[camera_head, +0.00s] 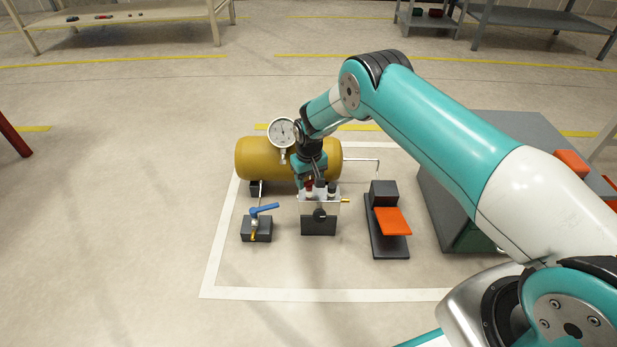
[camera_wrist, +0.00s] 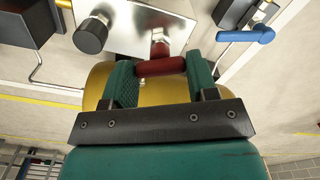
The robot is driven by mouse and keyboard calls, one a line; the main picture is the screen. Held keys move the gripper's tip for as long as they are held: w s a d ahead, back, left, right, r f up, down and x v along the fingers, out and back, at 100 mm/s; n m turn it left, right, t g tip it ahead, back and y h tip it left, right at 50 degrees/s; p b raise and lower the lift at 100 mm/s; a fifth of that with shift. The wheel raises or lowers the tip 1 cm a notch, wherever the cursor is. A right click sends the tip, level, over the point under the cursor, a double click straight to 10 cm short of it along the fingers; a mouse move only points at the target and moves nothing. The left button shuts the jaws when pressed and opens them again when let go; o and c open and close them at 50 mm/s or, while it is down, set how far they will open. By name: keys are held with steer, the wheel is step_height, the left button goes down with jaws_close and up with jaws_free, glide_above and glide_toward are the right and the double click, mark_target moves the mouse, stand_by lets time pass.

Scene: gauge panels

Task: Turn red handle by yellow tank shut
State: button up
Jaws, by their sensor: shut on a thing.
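The yellow tank (camera_head: 262,158) lies on its side on the floor with a round gauge (camera_head: 282,132) on top. A small metal panel (camera_head: 327,196) stands in front of it. The red handle (camera_wrist: 160,67) is a short bar on a metal stem on this panel, seen in the wrist view. My gripper (camera_wrist: 158,70) is shut on the red handle, with a green finger at each end of the bar. In the head view my gripper (camera_head: 312,178) is over the panel and mostly hides the handle. The angle of the valve inside cannot be seen.
A blue lever (camera_head: 264,209) on a dark block is left of the panel; it also shows in the wrist view (camera_wrist: 248,35). A black knob (camera_wrist: 90,36) sits beside the red handle. An orange pedal (camera_head: 392,221) is to the right. A grey cabinet (camera_head: 520,135) stands further right.

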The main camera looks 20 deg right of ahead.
mark_target(309, 181)
steer(key=m, duration=0.5)
steer(key=shift+m, duration=0.3)
stand_by(0.4)
steer(key=o, duration=0.9)
steer(key=shift+o, duration=0.2)
step_height(309, 181, up, 18)
steer(key=p, duration=0.7)
steer(key=shift+f+p, duration=0.25)
steer(key=shift+p, duration=0.1)
